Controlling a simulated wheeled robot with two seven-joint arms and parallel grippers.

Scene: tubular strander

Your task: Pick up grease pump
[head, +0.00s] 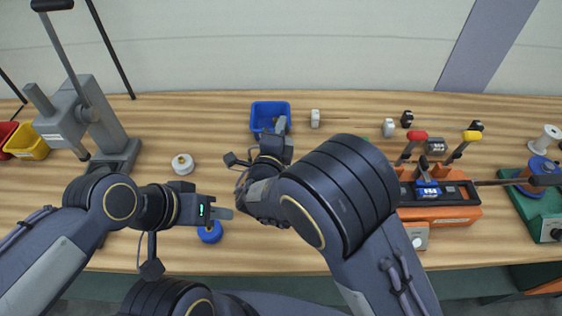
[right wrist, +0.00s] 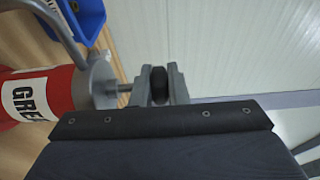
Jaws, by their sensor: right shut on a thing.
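The grease pump (right wrist: 45,97) shows in the right wrist view as a red cylinder with a white label reading "GRE". It has a grey cap, a curved grey handle and a short rod ending in a black knob (right wrist: 159,84). My right gripper (right wrist: 160,88) is shut on this knob. In the head view my right gripper (head: 281,125) is in front of the blue bin, and my right arm hides the pump. My left gripper (head: 222,212) is above the table, left of the right arm; its finger gap cannot be made out.
The blue bin (head: 271,106) is close beyond the right gripper and beside the pump. A blue spool (head: 209,232) lies under the left gripper, and a white spool (head: 183,164) is behind it. A grey press (head: 90,115) stands left; an orange device (head: 440,210) stands right.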

